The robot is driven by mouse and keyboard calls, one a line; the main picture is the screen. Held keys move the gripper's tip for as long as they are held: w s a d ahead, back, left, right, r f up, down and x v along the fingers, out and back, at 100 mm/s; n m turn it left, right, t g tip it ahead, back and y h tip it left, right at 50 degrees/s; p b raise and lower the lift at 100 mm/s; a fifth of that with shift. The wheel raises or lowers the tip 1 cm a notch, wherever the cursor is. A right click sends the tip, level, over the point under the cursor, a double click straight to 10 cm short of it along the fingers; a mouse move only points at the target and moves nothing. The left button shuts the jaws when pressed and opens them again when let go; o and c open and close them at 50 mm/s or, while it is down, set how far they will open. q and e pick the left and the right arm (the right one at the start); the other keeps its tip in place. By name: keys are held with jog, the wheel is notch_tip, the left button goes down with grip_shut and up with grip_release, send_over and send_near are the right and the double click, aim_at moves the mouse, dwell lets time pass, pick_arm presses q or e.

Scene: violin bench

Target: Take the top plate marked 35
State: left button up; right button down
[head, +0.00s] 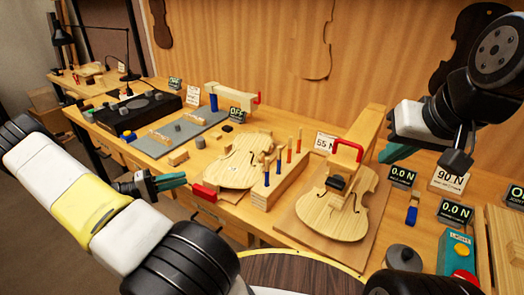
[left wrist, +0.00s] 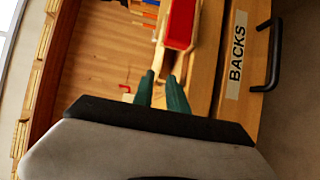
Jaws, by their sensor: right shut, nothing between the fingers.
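My right gripper (head: 385,155) is shut and empty above the bench, right of the red handle.
A rack (head: 278,185) of coloured-handled tools stands between the plates. A drawer front labelled BACKS (left wrist: 236,55) has a black handle (left wrist: 273,55). Displays and a teal box (head: 455,252) are at right.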

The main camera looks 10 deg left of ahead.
pick_arm(q)
jog(key=x, duration=0.7)
jog(key=shift+d, duration=0.4)
grip_shut()
